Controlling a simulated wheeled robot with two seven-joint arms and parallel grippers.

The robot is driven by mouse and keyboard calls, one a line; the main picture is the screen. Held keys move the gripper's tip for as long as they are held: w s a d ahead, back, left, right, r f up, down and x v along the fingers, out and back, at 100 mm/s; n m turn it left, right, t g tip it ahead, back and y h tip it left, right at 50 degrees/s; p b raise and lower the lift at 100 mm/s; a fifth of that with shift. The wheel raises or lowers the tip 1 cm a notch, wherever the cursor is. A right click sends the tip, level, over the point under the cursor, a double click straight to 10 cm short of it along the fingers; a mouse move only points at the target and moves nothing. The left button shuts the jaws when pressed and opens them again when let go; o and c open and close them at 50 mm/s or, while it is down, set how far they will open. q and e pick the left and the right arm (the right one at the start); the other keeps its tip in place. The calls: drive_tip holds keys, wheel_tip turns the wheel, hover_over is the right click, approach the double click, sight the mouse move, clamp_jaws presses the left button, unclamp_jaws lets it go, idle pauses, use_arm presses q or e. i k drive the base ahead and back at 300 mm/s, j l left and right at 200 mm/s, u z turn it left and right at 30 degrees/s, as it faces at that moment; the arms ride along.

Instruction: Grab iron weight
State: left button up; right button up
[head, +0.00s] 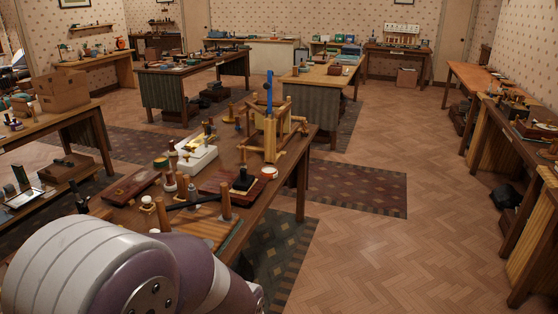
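I cannot tell for certain which thing is the iron weight. A small dark object (243,181) stands on a reddish-brown board (216,184) on the cluttered near table (292,158). A small grey-dark piece (193,193) stands nearer, among wooden posts and small jars. Neither is clear enough to name. A large purple and white link of my own arm fills the lower left and hides the near end of the table. Neither of my grippers shows.
A wooden frame with a blue upright (269,92) and a white box (197,158) stand on the near table. Other loaded tables line the left, back and right (482,82). A black bag-like thing (507,196) lies by the right tables. The herringbone floor (410,245) between is clear.

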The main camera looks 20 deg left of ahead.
sight(243, 183)
drive_tip(key=i, duration=1)
drive_tip(key=i+u, duration=0.1)
drive_tip(key=i, duration=0.95)
drive_tip(key=i+j+u, duration=0.2)
drive_tip(key=i+u, duration=0.2)
drive_tip(key=i+j+u, duration=0.1)
drive_tip(key=i+u, duration=0.75)
drive_tip(key=k+l, duration=0.05)
